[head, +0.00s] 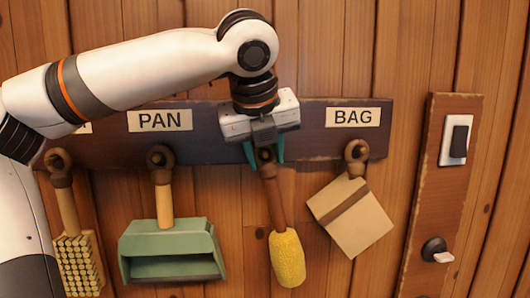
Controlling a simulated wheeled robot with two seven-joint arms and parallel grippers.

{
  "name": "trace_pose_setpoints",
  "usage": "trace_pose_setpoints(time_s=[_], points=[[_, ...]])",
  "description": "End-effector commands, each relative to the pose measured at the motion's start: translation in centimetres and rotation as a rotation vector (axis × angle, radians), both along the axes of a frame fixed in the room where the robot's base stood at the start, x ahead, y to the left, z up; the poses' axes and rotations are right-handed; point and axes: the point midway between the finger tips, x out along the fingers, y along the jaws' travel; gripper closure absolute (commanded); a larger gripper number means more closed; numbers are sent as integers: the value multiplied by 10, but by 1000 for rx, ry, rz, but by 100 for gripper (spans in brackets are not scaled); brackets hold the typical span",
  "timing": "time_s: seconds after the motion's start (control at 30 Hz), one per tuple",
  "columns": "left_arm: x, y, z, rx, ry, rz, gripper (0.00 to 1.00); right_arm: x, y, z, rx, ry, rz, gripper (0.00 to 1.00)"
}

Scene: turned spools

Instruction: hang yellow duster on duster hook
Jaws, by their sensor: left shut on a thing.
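The yellow duster (287,258) has a fluffy yellow head and a brown handle. It hangs head down and slightly tilted, its head to the lower right. My left gripper (265,154) is shut on the top of the duster's handle, its teal fingers on either side. It is in front of the dark hook board (309,143), between the pan and bag places. The duster hook and its label are not clearly visible behind my gripper. I cannot tell whether the duster's top is around the hook or only in front of it. My right gripper is not in view.
A green dustpan (168,243) hangs under the PAN label (160,120), and a brush (76,262) hangs at the far left. A tan bag (350,216) hangs close right of the duster. A plank with a switch (460,140) and a knob (435,250) is at the right.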

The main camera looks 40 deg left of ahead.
Motion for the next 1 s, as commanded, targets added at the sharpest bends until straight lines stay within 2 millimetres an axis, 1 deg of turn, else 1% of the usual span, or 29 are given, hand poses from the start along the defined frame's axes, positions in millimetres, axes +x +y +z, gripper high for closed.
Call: trace_pose_setpoints(time_s=[0.2, 0.23, 0.37, 0.4, 0.67, 0.77, 0.87, 1.0], points=[[0, 0, 0, 0, -1, -1, 100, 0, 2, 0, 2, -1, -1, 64], [0, 0, 0, 0, -1, -1, 63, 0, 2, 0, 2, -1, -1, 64], [0, 0, 0, 0, 0, 0, 42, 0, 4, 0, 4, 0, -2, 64], [0, 0, 0, 0, 0, 0, 39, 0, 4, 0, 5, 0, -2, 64], [0, 0, 0, 0, 0, 0, 39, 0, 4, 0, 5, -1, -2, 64], [-3, -2, 5, 1, -2, 1, 39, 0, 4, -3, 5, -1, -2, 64], [-9, -6, 17, 1, -3, 2, 39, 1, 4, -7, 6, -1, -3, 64], [-23, -15, 41, 1, -6, 2, 39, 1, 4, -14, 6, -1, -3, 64]])
